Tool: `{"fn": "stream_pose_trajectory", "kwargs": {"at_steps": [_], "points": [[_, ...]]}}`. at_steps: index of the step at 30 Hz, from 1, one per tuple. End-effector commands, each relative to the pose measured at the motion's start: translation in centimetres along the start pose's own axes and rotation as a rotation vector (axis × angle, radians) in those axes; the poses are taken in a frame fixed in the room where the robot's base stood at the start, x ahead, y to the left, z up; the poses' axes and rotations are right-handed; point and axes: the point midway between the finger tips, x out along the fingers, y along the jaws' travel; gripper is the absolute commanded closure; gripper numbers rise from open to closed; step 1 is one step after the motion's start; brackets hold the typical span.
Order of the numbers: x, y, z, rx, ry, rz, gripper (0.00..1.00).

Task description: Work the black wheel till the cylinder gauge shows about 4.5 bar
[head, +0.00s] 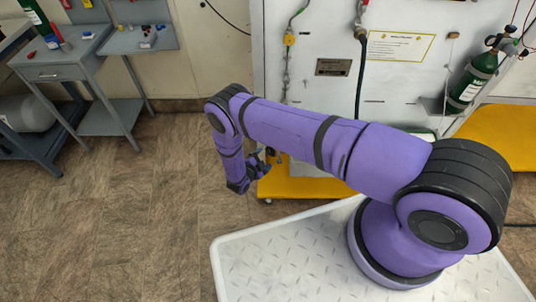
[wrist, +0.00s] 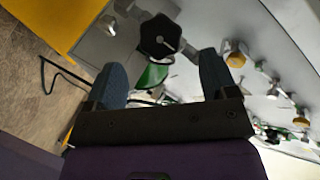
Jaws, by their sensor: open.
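The black wheel (wrist: 160,36) shows in the wrist view, a dark lobed knob with a pale centre. It lies just beyond the space between the fingertips, apart from them. A green rounded part (wrist: 151,76) sits below it, between the fingers. My gripper (wrist: 158,60) is open and empty. In the head view my gripper (head: 262,166) hangs low in front of the white panel (head: 330,95). I cannot pick out the black wheel in the head view. No cylinder gauge reading can be made out in either view.
A green cylinder (head: 470,82) stands on a bracket at the right. Brass-coloured fittings (wrist: 235,55) line the pale panel in the wrist view. A yellow base (head: 305,186) juts out under the panel. A grey workbench (head: 62,55) stands at left, with clear floor between.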

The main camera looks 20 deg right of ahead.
Motion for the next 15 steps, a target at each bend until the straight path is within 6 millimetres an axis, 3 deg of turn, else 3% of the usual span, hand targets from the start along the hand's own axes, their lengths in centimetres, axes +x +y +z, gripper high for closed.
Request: {"fn": "stream_pose_trajectory", "kwargs": {"at_steps": [6, 15], "points": [[-3.0, -0.1, 0.0, 0.001, -0.001, -0.001, 0.21], [-3.9, 0.0, 0.0, 0.000, 0.000, 0.000, 0.21]]}}
